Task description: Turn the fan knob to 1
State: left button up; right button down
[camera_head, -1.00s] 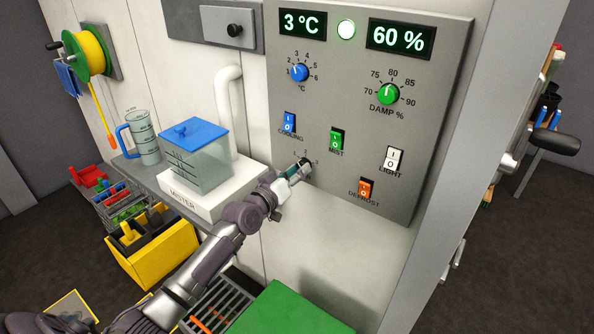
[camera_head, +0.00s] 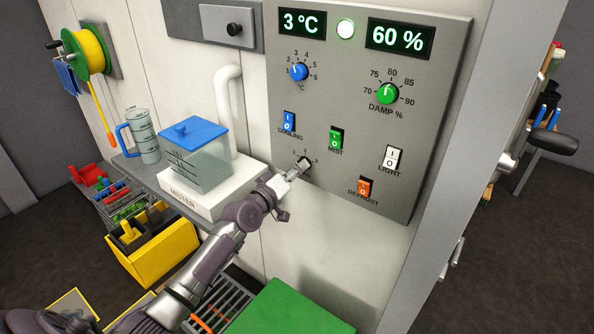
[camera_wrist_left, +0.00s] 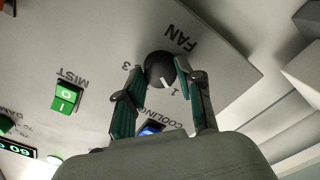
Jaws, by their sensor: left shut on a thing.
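The black fan knob (camera_head: 304,162) sits low on the grey control panel (camera_head: 320,205), below the cooling and mist switches. In the left wrist view the knob (camera_wrist_left: 158,67) is between the two teal-sided fingers of my left gripper (camera_wrist_left: 163,76), which is shut on it. The knob's white mark points downward in that view, nearer the 1 than the 3. I cannot tell exactly which number it meets. The 2 is hidden there. In the head view my left gripper (camera_head: 298,171) reaches the knob from the lower left. My right gripper is not in view.
The blue cooling switch (camera_head: 289,122), green mist switch (camera_head: 336,138) and orange defrost switch (camera_head: 364,188) are close around the knob. The mister tank (camera_head: 195,165) stands on a white base left of my arm. A green surface (camera_head: 290,312) lies below.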

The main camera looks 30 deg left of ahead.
pick_arm(q)
jog(key=o, duration=1.2)
jog(key=shift+c, duration=0.2)
jog(key=shift+s, duration=0.1)
jog(key=s+a, duration=0.1)
jog(key=s, duration=1)
jog(key=shift+s+a, duration=0.35)
jog(key=shift+s, duration=0.05)
